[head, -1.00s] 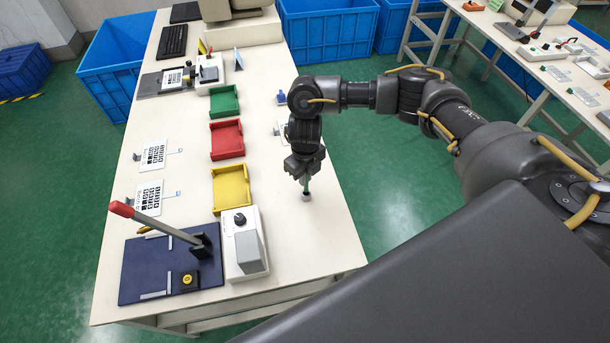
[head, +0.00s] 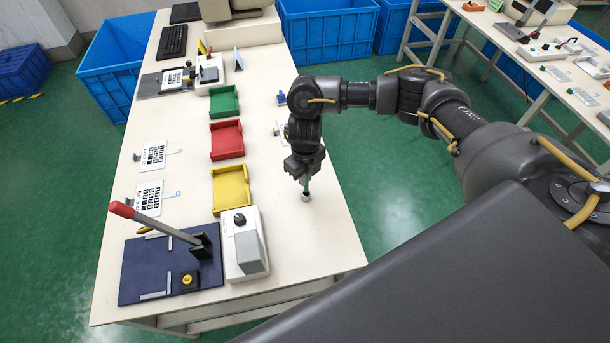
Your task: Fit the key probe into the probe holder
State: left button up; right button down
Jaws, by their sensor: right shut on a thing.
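My right gripper (head: 305,176) points down over the right side of the white table and is shut on the key probe (head: 307,185), a thin green stick held upright. The lower end of the probe meets a small pale round piece (head: 306,196) at the tabletop, which looks like the probe holder. At this size I cannot tell whether the tip is inside it or only touching it. The gripper hides the upper part of the probe. My left gripper is out of view.
Green (head: 224,101), red (head: 227,139) and yellow (head: 231,187) trays stand left of the gripper. A grey-white device (head: 244,243) and a blue lever press (head: 150,270) stand nearer. The table is clear around the pale piece.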

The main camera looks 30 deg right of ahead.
jog(key=shift+f+b, duration=1.6)
jog(key=shift+f, duration=0.25)
jog(key=c, duration=1.4)
grip_release()
jog(key=shift+r, duration=0.1)
notch_tip(320, 180, up, 11)
jog(key=shift+f, duration=0.1)
jog(key=shift+f, duration=0.1)
